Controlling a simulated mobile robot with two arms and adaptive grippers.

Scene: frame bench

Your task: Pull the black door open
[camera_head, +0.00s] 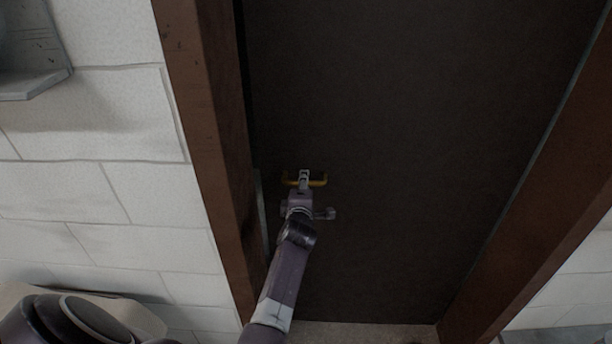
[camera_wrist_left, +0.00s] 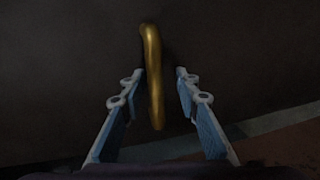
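The black door (camera_head: 400,150) fills the middle of the head view inside a brown frame. It looks closed or nearly so. A brass bar handle (camera_head: 319,183) sits near the door's left edge. My left gripper (camera_head: 304,174) is at the middle of the handle. In the left wrist view the handle (camera_wrist_left: 152,60) runs between the two fingers of my left gripper (camera_wrist_left: 157,82). The fingers are spread, with a visible gap on each side of the handle. My right gripper is not in view.
The brown frame has a left post (camera_head: 215,130) close to my left arm and a right post (camera_head: 535,215). White block wall (camera_head: 100,120) lies to the left. A grey shelf-like piece (camera_head: 35,60) juts out at the upper left. Pale floor shows below the door.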

